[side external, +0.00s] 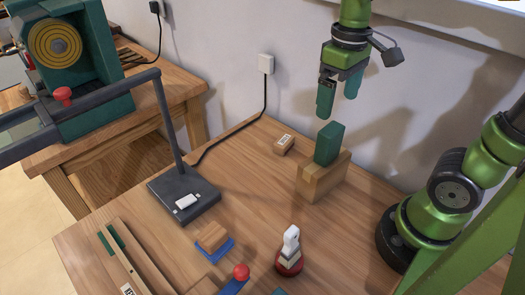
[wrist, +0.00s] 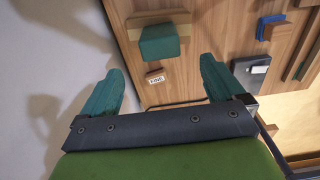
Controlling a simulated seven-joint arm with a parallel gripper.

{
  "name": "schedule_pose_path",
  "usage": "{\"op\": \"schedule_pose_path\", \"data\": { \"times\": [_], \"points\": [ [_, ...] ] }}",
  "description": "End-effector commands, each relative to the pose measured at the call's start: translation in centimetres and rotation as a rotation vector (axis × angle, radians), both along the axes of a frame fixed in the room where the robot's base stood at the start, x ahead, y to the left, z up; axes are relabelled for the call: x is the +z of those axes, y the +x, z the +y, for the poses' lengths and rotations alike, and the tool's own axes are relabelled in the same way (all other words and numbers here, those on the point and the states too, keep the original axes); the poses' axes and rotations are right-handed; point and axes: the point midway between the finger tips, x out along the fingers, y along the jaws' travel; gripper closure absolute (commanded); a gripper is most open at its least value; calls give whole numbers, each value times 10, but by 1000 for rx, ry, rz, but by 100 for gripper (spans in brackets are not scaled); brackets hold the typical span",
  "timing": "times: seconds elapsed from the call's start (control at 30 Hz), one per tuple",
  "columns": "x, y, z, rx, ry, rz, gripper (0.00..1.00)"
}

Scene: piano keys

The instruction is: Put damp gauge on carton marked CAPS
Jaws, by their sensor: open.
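My gripper (side external: 338,100) is open and empty, in the air above and slightly behind a green block (side external: 329,143). In the wrist view, its teal fingers (wrist: 160,88) are spread wide with nothing between them. The green block stands upright in or on a wooden block (side external: 322,180); it also shows beyond the fingers in the wrist view (wrist: 160,42). A small wooden box with a white label (side external: 283,144) lies left of it; its lettering is too small to read surely, also in the wrist view (wrist: 155,79). I cannot tell which thing is the damp gauge or the CAPS carton.
A dark lamp base (side external: 170,205) with a white piece (side external: 187,202) stands left. A wooden block on blue (side external: 212,238), a red-and-white piece (side external: 290,252) and a red-knobbed tool (side external: 241,272) are at the front. A green machine (side external: 90,90) stands on another table. Bare wood lies mid-table.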

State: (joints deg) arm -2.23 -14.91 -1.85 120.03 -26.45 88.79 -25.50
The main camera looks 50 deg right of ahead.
Motion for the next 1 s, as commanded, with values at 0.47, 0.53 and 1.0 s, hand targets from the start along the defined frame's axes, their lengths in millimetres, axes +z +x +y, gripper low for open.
{"op": "schedule_pose_path", "data": {
  "times": [0.47,0.53,1.0],
  "points": [
    [6,-19,31,-312,260,-548,4],
    [6,-20,32,-336,280,-578,4],
    [6,-19,33,-342,284,-584,4]
  ]
}}
